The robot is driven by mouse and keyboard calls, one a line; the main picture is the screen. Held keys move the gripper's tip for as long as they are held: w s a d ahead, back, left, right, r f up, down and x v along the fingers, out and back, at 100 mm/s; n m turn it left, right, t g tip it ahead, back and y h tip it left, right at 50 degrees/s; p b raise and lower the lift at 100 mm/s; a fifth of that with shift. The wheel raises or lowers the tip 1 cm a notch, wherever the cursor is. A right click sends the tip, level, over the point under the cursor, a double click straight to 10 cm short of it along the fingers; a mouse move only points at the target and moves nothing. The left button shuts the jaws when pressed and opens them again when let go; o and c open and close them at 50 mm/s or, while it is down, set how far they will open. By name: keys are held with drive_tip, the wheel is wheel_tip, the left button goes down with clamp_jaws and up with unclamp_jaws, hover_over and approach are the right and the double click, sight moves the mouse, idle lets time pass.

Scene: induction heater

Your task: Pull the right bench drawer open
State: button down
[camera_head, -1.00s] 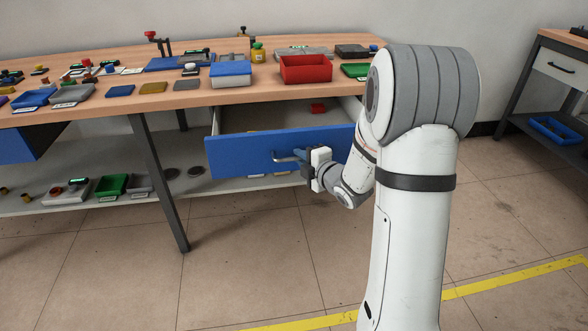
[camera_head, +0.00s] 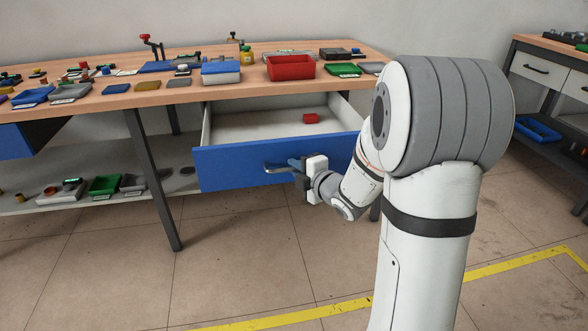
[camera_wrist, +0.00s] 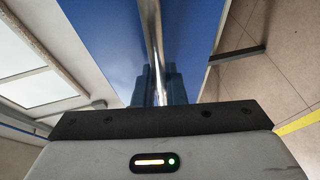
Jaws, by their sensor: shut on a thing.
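The right bench drawer (camera_head: 235,167) has a blue front and stands partly pulled out from under the wooden benchtop. My gripper (camera_head: 298,165) is shut on the drawer's metal bar handle (camera_head: 276,170), at the right part of the bar. In the wrist view, the handle (camera_wrist: 152,35) runs between the blue fingers of my gripper (camera_wrist: 159,88), and the blue drawer front (camera_wrist: 105,35) fills the space behind. The fingers hide the gripped part of the handle.
The bench (camera_head: 120,103) carries a red bin (camera_head: 291,68), a blue-and-white box (camera_head: 221,73) and several small trays. A bench leg (camera_head: 155,185) stands left of the drawer. A lower shelf (camera_head: 50,203) holds bins. The floor in front is clear. Another drawer unit (camera_head: 545,70) stands at right.

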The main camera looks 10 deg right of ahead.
drive_tip(key=shift+d, duration=0.2)
drive_tip(key=c, duration=1.7)
unclamp_jaws()
drive_tip(key=shift+c, duration=0.2)
drive_tip(key=shift+o, duration=1.2)
drive_tip(key=shift+a, duration=0.1)
drive_tip(key=p+v, duration=0.1)
drive_tip(key=v, duration=0.6)
drive_tip(key=shift+s+p, duration=0.3)
drive_tip(key=shift+p, duration=0.1)
drive_tip(key=shift+r, duration=0.2)
